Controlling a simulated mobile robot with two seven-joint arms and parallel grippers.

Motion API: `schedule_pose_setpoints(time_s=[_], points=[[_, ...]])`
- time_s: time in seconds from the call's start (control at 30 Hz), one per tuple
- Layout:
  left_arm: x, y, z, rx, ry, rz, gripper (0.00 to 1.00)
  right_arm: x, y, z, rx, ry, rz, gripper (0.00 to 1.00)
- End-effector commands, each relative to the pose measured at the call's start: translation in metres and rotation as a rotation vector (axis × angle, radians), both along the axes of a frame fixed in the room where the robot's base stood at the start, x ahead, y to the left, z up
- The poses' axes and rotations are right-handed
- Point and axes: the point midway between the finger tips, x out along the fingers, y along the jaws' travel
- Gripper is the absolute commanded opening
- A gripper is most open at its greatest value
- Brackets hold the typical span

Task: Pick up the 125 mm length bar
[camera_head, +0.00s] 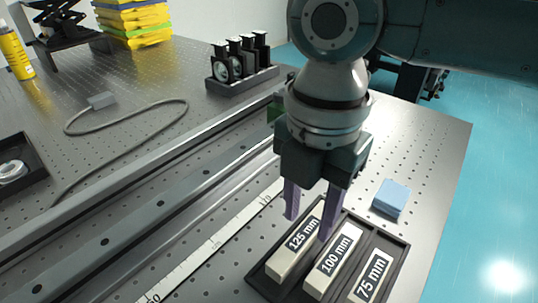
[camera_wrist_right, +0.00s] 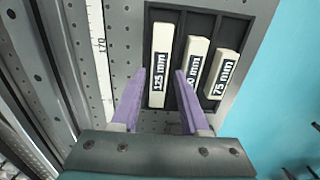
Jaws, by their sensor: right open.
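The 125 mm length bar (camera_head: 294,247) is a pale cream block with a dark label. It lies in the left slot of a black tray (camera_head: 257,284). My right gripper (camera_head: 308,227) is open above the tray, its two purple fingers pointing down around the far part of the bar. In the right wrist view the 125 mm bar (camera_wrist_right: 161,66) shows between and ahead of the fingertips (camera_wrist_right: 160,72). I cannot tell whether the fingers touch anything. My left gripper is not in view.
The 100 mm bar (camera_head: 332,262) and the 75 mm bar (camera_head: 371,277) lie beside it in the same tray. A blue block (camera_head: 391,197) stands behind the tray. A ruler strip (camera_head: 210,248) runs along the left. A grey cable (camera_head: 130,137) lies on the table at left.

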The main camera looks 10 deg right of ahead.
Motion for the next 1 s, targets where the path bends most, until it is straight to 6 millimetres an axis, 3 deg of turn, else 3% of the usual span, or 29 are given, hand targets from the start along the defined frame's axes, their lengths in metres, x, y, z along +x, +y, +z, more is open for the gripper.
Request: schedule_pose_setpoints(time_s=[0.13,0.43,0.8,1.0], points=[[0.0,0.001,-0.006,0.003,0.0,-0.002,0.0,-0.001,0.001,-0.022,0.0,0.001,0.0,0.45],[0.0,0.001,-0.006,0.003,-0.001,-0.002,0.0,-0.001,0.001,-0.025,0.0,0.0,0.0,0.44],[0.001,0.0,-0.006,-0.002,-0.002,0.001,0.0,-0.001,0.001,-0.024,0.001,-0.001,0.0,0.02],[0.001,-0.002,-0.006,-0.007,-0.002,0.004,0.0,-0.001,0.001,-0.024,0.001,-0.001,0.0,0.0]])
